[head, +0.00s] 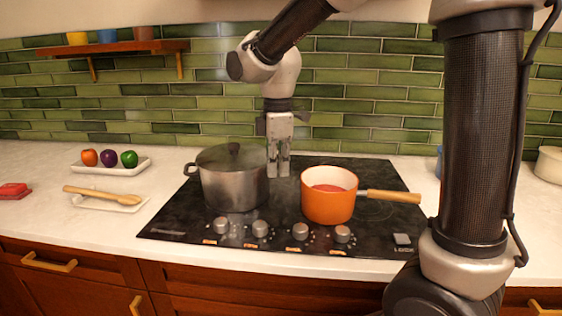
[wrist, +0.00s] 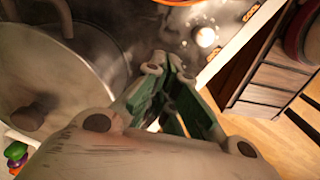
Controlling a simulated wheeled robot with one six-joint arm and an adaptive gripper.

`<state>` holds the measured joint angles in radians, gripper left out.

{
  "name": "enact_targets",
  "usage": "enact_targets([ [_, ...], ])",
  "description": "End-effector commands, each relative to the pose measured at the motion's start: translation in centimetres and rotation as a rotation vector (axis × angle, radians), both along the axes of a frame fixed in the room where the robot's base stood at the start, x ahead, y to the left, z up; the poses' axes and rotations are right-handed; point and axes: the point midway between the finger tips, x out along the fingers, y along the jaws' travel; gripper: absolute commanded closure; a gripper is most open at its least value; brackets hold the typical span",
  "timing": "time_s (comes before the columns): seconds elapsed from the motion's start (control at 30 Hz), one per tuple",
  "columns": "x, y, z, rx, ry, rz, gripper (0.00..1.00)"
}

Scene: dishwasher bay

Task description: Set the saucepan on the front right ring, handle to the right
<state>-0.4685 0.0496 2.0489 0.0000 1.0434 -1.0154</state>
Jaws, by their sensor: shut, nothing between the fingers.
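The orange saucepan (head: 328,208) stands upright on the right front part of the black hob (head: 180,222). Its wooden handle (head: 392,196) points right. A faint ring arc shows right of the pan under the handle; I cannot tell how well the pan is centred on a ring. A sliver of the orange pan (wrist: 180,2) shows at the top of the wrist view. My gripper (head: 278,172) points down between the saucepan and the grey pot, apart from the saucepan. Its fingers (wrist: 168,75) are shut and empty.
A grey lidded pot (head: 233,182) stands on the left of the hob, close beside my gripper, and fills the left of the wrist view (wrist: 40,75). Knobs (head: 300,231) line the front. A wooden spoon (head: 100,194) and a vegetable tray (head: 110,170) lie left. The green tiled wall is behind.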

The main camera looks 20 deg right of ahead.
Motion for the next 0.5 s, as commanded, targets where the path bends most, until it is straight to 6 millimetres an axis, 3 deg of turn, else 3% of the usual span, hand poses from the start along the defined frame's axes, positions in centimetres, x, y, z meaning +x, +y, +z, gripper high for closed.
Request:
enact_targets([
  [0.27, -0.1, -0.1, -6.1, -0.003, 0.004, -0.002, 1.0],
  [0.5, -0.3, -3.2, -6.1, 0.0, -0.001, -0.005, 1.0],
])
